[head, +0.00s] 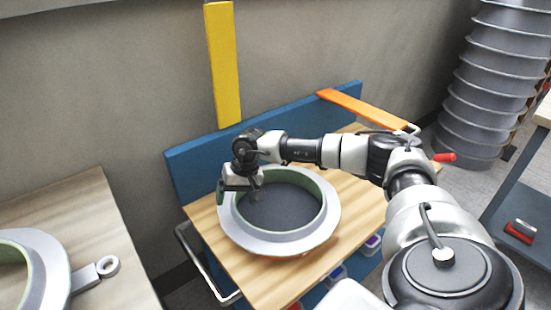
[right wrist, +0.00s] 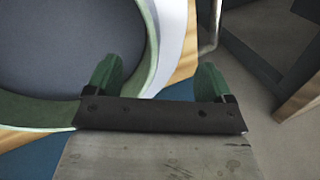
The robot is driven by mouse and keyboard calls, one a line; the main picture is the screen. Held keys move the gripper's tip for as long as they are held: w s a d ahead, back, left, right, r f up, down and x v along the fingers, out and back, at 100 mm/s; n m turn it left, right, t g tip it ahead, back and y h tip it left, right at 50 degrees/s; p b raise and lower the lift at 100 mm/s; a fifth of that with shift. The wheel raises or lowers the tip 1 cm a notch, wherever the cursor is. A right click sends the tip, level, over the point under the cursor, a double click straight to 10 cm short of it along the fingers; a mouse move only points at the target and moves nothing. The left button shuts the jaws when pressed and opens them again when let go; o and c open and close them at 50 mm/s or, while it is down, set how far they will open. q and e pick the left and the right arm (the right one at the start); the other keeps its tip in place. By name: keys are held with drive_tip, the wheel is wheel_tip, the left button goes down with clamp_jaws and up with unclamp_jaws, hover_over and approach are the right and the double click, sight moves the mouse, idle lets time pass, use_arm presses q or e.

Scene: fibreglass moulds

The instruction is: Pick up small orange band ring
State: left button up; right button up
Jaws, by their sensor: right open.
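My right gripper (head: 238,193) is over the left rim of a round grey ring-shaped mould (head: 320,228) with a green inner wall and dark middle, on the wooden bench. In the right wrist view its two green fingers (right wrist: 158,76) are apart and empty, one over the mould's inside (right wrist: 60,45) and one beyond its pale rim (right wrist: 177,45). I cannot tell whether they touch the rim. I see no separate small orange band ring; an orange strip (head: 362,108) lies at the bench's back right. My left gripper is not in view.
A blue board (head: 200,160) and an upright yellow strip (head: 223,65) stand behind the bench (head: 275,285). A second ring mould (head: 55,265) with a grey handle lies on a wooden table at left. A stack of grey flanged rings (head: 490,90) stands back right.

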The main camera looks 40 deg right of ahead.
sight(229, 213)
drive_tip(key=x, duration=0.5)
drive_tip(key=w+x, duration=0.1)
drive_tip(key=x, duration=0.1)
drive_tip(key=shift+a+f, duration=0.15)
drive_tip(key=shift+f, duration=0.1)
drive_tip(key=shift+c, duration=0.5)
drive_tip(key=shift+r, duration=0.1)
drive_tip(key=c, duration=1.4)
drive_tip(key=shift+o, duration=0.2)
